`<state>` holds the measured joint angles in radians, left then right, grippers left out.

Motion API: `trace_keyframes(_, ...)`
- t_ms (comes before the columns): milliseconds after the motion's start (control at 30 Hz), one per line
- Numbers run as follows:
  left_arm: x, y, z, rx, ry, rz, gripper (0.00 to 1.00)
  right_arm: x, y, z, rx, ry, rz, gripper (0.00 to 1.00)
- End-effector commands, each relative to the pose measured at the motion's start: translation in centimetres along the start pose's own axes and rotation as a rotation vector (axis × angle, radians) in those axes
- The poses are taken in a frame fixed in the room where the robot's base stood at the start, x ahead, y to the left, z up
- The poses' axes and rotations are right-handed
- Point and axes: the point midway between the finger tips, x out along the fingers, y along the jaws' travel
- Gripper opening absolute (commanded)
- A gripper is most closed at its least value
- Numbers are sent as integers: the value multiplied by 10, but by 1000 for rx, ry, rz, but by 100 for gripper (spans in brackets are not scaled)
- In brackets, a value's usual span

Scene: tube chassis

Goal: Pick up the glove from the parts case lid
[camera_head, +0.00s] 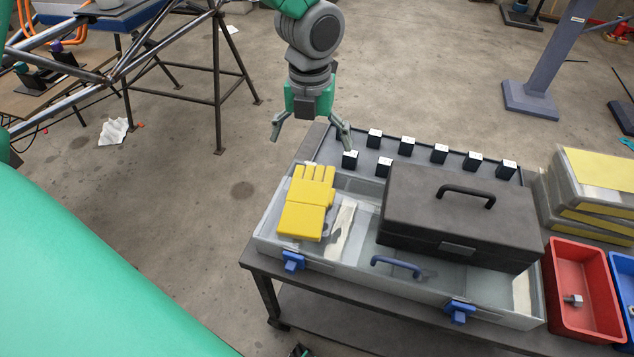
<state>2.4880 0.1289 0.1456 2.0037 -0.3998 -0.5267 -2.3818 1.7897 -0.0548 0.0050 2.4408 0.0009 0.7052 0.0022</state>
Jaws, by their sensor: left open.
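The yellow glove (307,203) lies flat on the left part of the grey translucent parts case lid (352,276), fingers pointing to the back. My left gripper (311,137) hangs above and behind the glove, pointing down, with its two fingers spread wide and nothing between them. It is apart from the glove. My right gripper does not show.
A dark toolbox (461,213) with a handle stands on the right of the lid. Several small black blocks (440,154) stand in a tray behind. A red bin (583,285) and stacked cases (592,185) are at the right. A tube frame (216,80) stands at the left.

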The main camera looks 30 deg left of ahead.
Motion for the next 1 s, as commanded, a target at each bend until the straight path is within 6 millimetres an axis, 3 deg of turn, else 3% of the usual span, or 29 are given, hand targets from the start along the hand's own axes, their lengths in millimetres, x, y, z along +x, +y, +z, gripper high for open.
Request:
trace_keyframes(300,67,4,1,-2,7,-3,100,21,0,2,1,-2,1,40)
trace_keyframes(567,87,4,0,-2,6,-5,100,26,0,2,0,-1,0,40)
trace_keyframes(833,125,1,-13,-3,7,0,100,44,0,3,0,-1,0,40)
trace_keyframes(1000,136,2,-12,-3,5,-4,100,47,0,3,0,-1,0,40)
